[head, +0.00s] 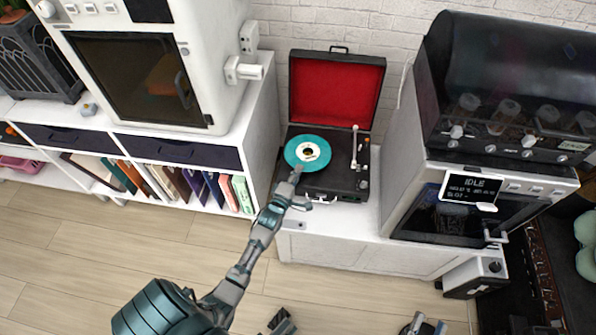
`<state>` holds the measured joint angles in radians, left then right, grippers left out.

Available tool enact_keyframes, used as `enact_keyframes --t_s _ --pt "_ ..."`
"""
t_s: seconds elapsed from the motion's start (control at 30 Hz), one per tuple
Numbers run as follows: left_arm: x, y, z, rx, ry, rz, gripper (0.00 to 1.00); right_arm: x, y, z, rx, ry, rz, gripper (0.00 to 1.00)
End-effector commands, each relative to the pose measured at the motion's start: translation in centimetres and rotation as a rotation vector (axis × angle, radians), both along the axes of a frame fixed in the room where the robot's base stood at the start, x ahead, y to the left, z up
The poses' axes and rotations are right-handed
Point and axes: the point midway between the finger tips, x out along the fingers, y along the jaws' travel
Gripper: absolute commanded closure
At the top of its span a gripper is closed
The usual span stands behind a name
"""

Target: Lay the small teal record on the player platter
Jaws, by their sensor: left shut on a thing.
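The small teal record (318,140) has a white label and a dark centre hole. It shows over the left part of the open record player (333,184), above its platter, which it hides. I cannot tell whether the record touches the platter or is just above it. My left gripper (299,182) reaches in from the lower left and is shut on the record's near edge. My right gripper (425,326) shows only in part at the bottom edge, away from the player; its jaw state is unclear.
The player's red-lined lid (336,92) stands open behind. Its pale tonearm (355,146) is right of the record. A white machine with a dark window (135,75) stands left, a machine with an IDLE screen (472,187) right. A low white cabinet (345,257) bears the player.

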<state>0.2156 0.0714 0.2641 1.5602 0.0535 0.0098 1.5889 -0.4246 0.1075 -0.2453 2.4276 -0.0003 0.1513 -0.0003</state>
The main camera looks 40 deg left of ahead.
Motion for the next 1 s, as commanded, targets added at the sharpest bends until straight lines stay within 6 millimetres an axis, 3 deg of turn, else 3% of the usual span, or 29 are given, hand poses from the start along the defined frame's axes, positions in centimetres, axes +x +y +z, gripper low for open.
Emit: enact_keyframes --t_s 1.0 --pt "-0.13 0.01 -0.03 0.0 0.001 0.0 1.0 0.02 0.03 0.68 -0.001 -0.006 0.0 0.6"
